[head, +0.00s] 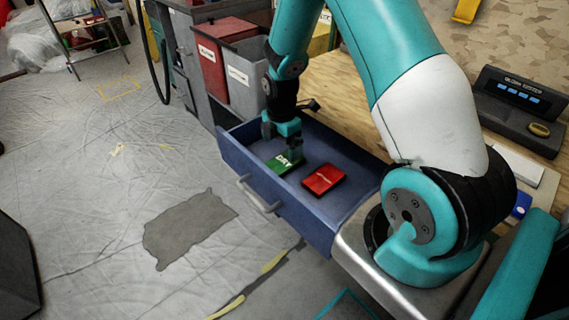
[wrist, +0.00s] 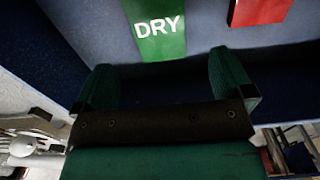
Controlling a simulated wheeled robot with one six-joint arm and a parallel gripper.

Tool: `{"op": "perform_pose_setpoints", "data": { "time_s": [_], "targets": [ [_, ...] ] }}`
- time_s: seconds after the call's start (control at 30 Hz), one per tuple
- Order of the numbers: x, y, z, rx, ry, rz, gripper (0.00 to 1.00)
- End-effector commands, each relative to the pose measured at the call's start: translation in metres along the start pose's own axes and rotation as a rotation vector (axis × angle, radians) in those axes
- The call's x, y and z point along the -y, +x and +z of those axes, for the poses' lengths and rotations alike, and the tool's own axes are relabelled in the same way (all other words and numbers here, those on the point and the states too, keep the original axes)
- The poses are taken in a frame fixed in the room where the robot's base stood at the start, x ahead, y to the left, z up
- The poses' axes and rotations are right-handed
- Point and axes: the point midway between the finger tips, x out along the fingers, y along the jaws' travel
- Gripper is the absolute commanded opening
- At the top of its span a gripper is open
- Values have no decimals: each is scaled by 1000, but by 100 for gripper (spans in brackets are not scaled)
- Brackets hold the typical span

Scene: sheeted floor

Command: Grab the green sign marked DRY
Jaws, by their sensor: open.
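The green sign marked DRY (head: 284,162) lies in an open blue drawer (head: 310,217), next to a red sign (head: 323,179). In the head view my gripper (head: 294,152) reaches down into the drawer at the green sign, and its fingers hide part of it. In the wrist view the green sign (wrist: 160,30) is at the top middle, beyond the two spread fingertips of my gripper (wrist: 162,80). No sign shows between the fingers. The red sign (wrist: 260,10) is at the upper right, apart from the green one.
The drawer walls surround the signs, with a handle (head: 258,196) on the front. A red bin (head: 211,68) and a grey bin (head: 243,80) stand behind the drawer. A wooden worktop (head: 345,95) and a dark device (head: 520,100) are to the right. The sheeted floor at left is mostly open.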

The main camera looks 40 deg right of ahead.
Motion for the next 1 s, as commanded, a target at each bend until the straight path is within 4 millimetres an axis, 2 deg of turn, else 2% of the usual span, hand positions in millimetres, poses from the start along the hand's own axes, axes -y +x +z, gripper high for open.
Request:
{"op": "perform_pose_setpoints", "data": {
  "time_s": [0.03,0.27,0.53,0.83,1.0],
  "targets": [
    [0,7,0,-1,0,-2,99],
    [0,24,0,-1,0,-1,99],
    [0,62,2,-1,0,-2,99],
    [-1,67,2,0,0,1,99],
    [-1,67,2,0,0,1,60]
  ]
}}
